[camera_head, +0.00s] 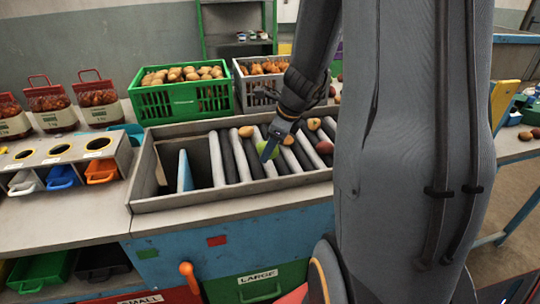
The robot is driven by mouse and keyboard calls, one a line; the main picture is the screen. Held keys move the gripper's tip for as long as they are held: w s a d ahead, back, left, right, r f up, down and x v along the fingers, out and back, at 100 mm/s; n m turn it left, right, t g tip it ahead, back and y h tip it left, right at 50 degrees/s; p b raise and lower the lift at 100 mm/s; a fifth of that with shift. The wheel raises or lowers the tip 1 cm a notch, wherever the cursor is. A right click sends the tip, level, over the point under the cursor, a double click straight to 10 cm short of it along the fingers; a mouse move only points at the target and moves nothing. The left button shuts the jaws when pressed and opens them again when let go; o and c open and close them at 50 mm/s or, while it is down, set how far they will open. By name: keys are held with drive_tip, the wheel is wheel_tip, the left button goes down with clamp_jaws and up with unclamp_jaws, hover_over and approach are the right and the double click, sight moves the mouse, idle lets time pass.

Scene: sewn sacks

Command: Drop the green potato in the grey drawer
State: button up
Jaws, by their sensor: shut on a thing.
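The green potato (262,147) is at my gripper (269,150), above the roller bed. My gripper is shut on it; a blue finger covers part of the potato. Whether the potato still touches the rollers, I cannot tell. The grey drawer (25,184) is the leftmost of three small drawers under the sorting box at the left. It looks pulled out, far to the left of my gripper.
The roller bed (218,158) holds several other potatoes, including a red one (324,147). A blue drawer (62,177) and an orange drawer (101,171) sit beside the grey one. A green crate (183,98) and netted sacks (97,93) stand behind.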

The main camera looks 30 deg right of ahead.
sight(264, 143)
wheel_tip(264, 143, up, 6)
drive_tip(key=shift+f, duration=0.1)
idle(0.6)
